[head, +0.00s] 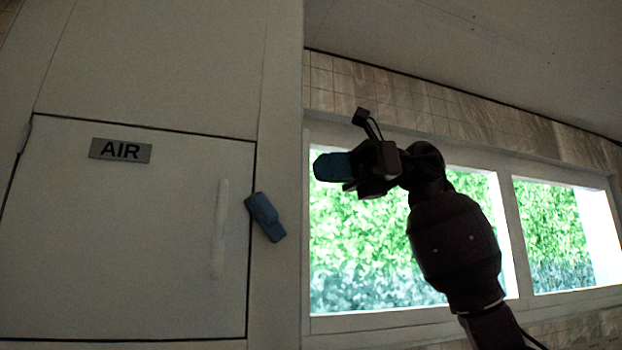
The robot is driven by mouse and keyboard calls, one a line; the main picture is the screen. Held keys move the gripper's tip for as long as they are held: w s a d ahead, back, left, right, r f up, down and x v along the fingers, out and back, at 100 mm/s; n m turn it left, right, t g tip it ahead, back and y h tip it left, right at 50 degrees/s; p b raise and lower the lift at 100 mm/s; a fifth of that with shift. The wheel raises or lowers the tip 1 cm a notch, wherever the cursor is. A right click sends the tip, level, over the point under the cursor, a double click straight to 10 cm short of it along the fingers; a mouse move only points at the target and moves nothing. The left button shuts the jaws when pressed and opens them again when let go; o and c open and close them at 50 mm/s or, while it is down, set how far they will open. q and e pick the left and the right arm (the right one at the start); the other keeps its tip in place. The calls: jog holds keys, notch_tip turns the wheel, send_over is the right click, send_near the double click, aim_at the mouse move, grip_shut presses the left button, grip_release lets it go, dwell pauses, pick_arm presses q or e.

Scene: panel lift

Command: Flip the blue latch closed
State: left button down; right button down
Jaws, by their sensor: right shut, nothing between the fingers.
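The blue latch (265,217) sits on the cabinet frame just right of the door's right edge. It is tilted, with its upper left end at the door seam and its lower right end on the frame. The white door (120,235) with the AIR label (121,150) looks flush with its frame. My right gripper (331,167) is up and to the right of the latch, apart from it in the picture. Its dark blue fingers are together and point left, with nothing between them. My left gripper is out of view.
A pale vertical handle (220,228) is on the door, left of the latch. Windows (380,255) with greenery outside fill the wall behind my right arm. The picture shows no loose object between the gripper and the latch.

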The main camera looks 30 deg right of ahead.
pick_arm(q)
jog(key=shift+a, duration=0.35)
pick_arm(e)
jog(key=s+d+r, duration=0.1)
jog(key=d+r, duration=0.3)
jog(key=shift+s+d+r, duration=0.15)
jog(key=shift+d+r, duration=0.1)
jog(key=shift+d, duration=0.05)
